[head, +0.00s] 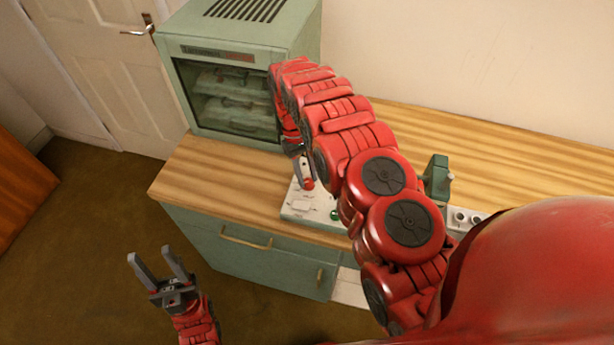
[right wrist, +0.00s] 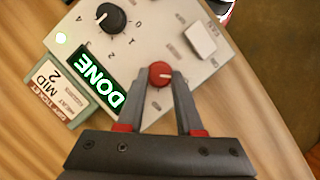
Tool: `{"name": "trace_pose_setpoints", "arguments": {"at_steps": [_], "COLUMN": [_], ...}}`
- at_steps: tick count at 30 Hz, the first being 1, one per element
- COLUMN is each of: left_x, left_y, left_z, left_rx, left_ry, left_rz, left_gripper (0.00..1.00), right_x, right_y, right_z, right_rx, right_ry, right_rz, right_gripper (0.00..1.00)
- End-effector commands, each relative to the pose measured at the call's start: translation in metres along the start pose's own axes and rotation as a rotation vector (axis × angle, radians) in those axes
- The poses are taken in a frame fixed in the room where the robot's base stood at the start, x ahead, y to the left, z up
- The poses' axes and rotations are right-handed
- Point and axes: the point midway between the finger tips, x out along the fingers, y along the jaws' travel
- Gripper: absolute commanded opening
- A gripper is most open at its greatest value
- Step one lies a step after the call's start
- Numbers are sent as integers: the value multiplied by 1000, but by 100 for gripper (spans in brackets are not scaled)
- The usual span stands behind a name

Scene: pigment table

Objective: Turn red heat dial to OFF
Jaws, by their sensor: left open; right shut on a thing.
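The red heat dial (right wrist: 160,74) sits on a pale control panel (right wrist: 208,66). In the right wrist view its round red cap is between the fingertips of my right gripper (right wrist: 162,80), which is shut on it. In the head view the red dial (head: 308,184) shows just below the right gripper (head: 300,165), partly hidden by my right arm. The dial's pointer mark is too small to read. My left gripper (head: 158,268) is open and empty, over the floor in front of the cabinet.
The panel has a black knob (right wrist: 110,18), a green-lit DONE display (right wrist: 98,84) and a white switch (right wrist: 200,40). A card reading MID 2 (right wrist: 55,82) lies beside it. A green oven (head: 225,75) stands at the back left of the wooden counter (head: 215,175).

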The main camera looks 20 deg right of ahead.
Motion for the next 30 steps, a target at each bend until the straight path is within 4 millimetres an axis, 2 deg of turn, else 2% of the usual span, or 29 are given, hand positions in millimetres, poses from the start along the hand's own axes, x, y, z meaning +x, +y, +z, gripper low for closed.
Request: {"name": "trace_pose_setpoints", "arguments": {"at_steps": [15,16,21,30], "left_x": [-2,-2,-2,-2], "left_y": [0,0,0,0], "left_z": [0,0,0,0], "left_rx": [0,0,0,0], "left_ry": [0,0,0,0], "left_rz": [0,0,0,0], "left_gripper": [50,50,50,50], "right_x": [0,0,0,0], "right_y": [0,0,0,0], "right_z": [0,0,0,0], "right_rx": [-21,-21,-20,-20], "right_ry": [0,0,0,0], "right_rz": [8,8,8,8], "right_gripper": [0,37,65,65]}}
